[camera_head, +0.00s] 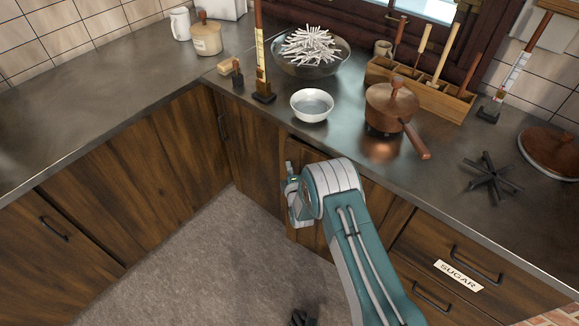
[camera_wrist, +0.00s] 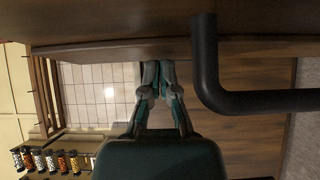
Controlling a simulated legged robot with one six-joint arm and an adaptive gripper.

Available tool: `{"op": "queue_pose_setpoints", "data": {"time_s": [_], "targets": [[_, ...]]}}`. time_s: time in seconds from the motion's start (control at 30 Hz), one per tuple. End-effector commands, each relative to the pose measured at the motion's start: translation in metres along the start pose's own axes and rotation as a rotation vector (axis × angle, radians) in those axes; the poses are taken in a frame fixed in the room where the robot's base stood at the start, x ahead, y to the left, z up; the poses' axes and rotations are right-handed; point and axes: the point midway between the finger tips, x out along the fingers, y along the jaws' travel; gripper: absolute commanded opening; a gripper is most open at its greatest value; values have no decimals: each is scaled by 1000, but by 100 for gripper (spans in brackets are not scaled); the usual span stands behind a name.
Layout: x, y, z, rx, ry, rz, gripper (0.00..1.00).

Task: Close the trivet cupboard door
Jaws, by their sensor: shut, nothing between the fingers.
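My gripper (camera_head: 291,188) is low in front of the cupboards under the back counter, beside a dark brown wooden door (camera_head: 300,154). That door seems to stand out a little from the cabinet front; my arm hides much of it and I cannot tell how far open it is. In the wrist view my gripper (camera_wrist: 158,75) has its fingertips together and empty, close to a wooden panel (camera_wrist: 250,60). A thick black bar handle (camera_wrist: 208,70) is right of the fingers, apart from them. A black star-shaped trivet (camera_head: 490,178) lies on the counter at right.
A copper pot (camera_head: 390,108), white bowl (camera_head: 312,105) and wooden tool rack (camera_head: 422,88) stand on the counter. A SUGAR drawer (camera_head: 450,250) is right of my arm. The floor (camera_head: 210,270) is mostly clear. Several jars (camera_wrist: 50,160) show at lower left in the wrist view.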

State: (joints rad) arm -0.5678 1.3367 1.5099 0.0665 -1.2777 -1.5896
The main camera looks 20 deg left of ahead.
Motion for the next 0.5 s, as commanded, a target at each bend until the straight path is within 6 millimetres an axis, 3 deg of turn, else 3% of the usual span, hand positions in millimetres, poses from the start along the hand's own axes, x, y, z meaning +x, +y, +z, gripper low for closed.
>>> {"op": "queue_pose_setpoints", "data": {"time_s": [0.5], "targets": [[11, 0, 10, 0, -25, 1, 0]]}}
